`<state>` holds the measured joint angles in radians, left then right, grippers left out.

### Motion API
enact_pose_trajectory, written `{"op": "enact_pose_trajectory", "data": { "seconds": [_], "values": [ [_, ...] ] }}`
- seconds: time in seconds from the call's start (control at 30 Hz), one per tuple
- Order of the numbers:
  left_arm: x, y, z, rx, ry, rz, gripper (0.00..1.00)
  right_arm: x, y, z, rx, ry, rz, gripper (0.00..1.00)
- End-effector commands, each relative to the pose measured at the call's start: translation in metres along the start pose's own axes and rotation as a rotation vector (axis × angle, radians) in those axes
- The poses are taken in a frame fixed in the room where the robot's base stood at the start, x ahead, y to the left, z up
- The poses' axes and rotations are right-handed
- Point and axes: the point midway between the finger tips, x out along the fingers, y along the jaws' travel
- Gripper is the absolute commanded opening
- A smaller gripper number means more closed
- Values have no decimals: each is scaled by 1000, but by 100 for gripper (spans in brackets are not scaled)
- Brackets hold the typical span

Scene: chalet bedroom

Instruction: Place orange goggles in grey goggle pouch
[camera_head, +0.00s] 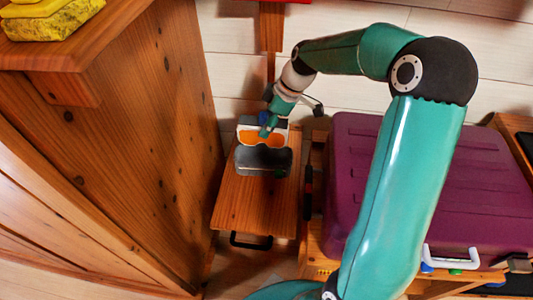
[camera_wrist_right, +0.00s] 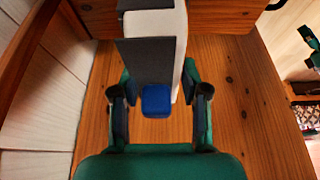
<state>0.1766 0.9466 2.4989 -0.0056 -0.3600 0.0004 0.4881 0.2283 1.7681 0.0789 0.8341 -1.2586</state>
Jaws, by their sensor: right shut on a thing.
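The orange goggles (camera_head: 262,139) have an orange lens in a white frame and stand over the small wooden bench at the middle left. My right gripper (camera_head: 266,130) reaches them from above and is shut on them. In the right wrist view, a white and dark grey piece (camera_wrist_right: 150,55), seen edge-on, lies between the fingers of my right gripper (camera_wrist_right: 157,88), with a blue block at its near end. A dark grey, wavy-edged thing (camera_head: 262,160), which looks like the grey goggle pouch, is just in front of the goggles; its opening is not clear. My left gripper is not in view.
The bench top (camera_head: 255,205) is bare in front of the grey thing. A tall wooden cabinet (camera_head: 140,140) stands close on the left, with yellow sponges (camera_head: 50,20) on top. A purple case (camera_head: 345,180) sits on the right.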

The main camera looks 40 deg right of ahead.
Motion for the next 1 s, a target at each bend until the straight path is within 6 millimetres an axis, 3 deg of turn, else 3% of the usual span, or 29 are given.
{"op": "enact_pose_trajectory", "data": {
  "seconds": [0.1,0.23,0.53,0.73,1.0],
  "values": [
    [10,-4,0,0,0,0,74,33,-1,13,1,-2,-3,0],
    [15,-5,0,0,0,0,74,54,0,22,0,-1,-2,0],
    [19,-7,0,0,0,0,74,75,0,30,0,-1,-1,0],
    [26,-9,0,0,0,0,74,101,0,41,-1,-1,-1,0],
    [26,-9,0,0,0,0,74,105,0,42,-3,0,1,0]
  ]
}}
